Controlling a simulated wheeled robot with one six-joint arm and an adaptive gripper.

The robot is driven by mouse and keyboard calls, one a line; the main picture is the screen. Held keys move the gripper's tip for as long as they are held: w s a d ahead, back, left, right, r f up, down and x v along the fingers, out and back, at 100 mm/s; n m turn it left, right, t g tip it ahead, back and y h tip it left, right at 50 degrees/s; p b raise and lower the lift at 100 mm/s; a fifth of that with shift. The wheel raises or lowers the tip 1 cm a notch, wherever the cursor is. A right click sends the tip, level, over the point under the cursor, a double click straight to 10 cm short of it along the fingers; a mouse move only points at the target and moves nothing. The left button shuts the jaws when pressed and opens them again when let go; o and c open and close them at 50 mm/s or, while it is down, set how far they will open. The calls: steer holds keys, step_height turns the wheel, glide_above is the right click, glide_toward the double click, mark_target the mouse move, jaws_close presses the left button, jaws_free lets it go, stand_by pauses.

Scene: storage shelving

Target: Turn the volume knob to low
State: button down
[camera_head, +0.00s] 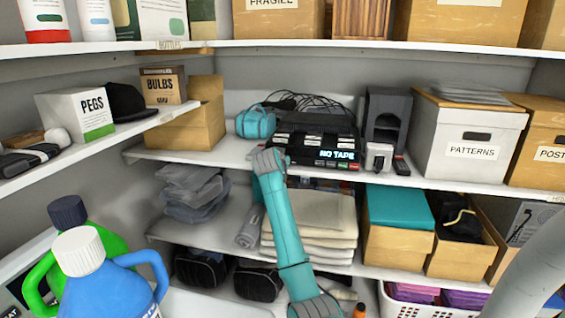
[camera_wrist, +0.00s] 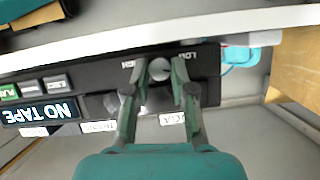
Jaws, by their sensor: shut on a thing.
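The black tape deck (camera_head: 315,135) stands on the middle shelf, its display reading NO TAPE. It also shows upside down in the wrist view (camera_wrist: 98,72). The grey round volume knob (camera_wrist: 158,69) sits on its front. My gripper (camera_wrist: 158,76) is shut on the knob, one finger on each side. A partly hidden label that looks like LOW is right of the knob in this view, and another partly covered label is left of it. The knob's pointer cannot be made out. In the head view my gripper (camera_head: 266,160) is at the deck's left front corner and hides the knob.
A teal bag (camera_head: 256,122) lies left of the deck, with black cables behind it. A dark grey stand (camera_head: 387,118) and a white PATTERNS box (camera_head: 468,140) are to the right. The shelf edge (camera_head: 205,157) runs just below the deck, with folded cloths (camera_head: 315,225) underneath.

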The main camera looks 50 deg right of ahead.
steer(key=shift+w+n+g+h, duration=0.1)
steer(key=shift+n+g+h, duration=0.2)
steer(key=shift+n+g, duration=0.6)
steer(key=c, duration=1)
jaws_free()
steer(key=shift+o, duration=0.2)
